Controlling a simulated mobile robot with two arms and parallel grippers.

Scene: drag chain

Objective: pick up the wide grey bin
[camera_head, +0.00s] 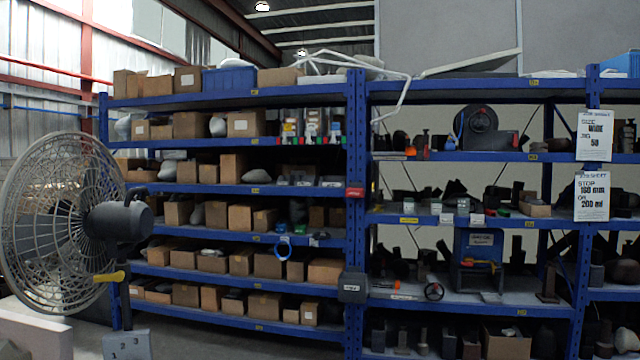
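I cannot make out a wide grey bin for certain in the head view. A pale grey, block-like thing (38,338) is cut off by the lower left corner, and I cannot tell what it is. Neither of my grippers is in view.
A blue shelving rack (355,220) with cardboard boxes and dark parts fills the middle and right. A large pedestal fan (122,221) stands at the left, with a grey panel marked 1 2 3 (127,345) low on it. Grey floor (215,342) shows below the left shelves.

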